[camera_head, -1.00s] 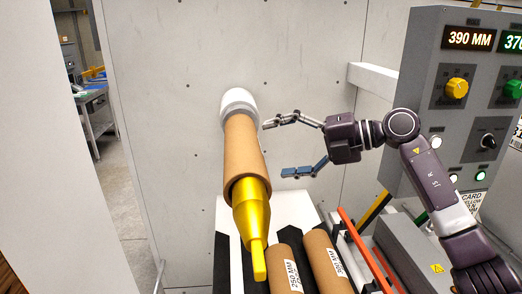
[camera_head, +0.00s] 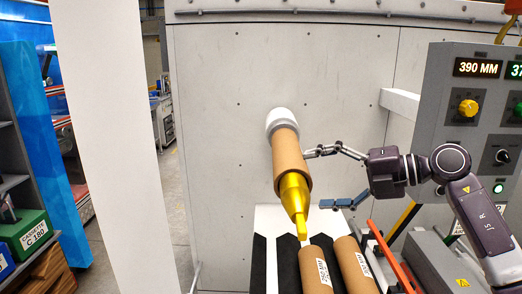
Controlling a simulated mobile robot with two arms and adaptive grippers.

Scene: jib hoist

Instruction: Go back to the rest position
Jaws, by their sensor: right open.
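My right gripper (camera_head: 336,177) is open and empty, with its two fingers spread apart. Its upper finger lies close to the right side of a brown cardboard tube (camera_head: 288,158); I cannot tell whether it touches. The tube sits around a shaft that comes out of the grey wall at a white collar (camera_head: 281,119). A yellow tapered tip (camera_head: 294,195) sticks out of the tube's near end. My left gripper is not in view.
Two labelled cardboard tubes (camera_head: 316,272) lie on a black and white rack (camera_head: 259,263) below. A control panel (camera_head: 465,110) reading 390 MM stands at the right. A red-orange bar (camera_head: 393,259) runs beside the rack. A white post (camera_head: 112,120) and shelves with a green box (camera_head: 28,236) are at the left.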

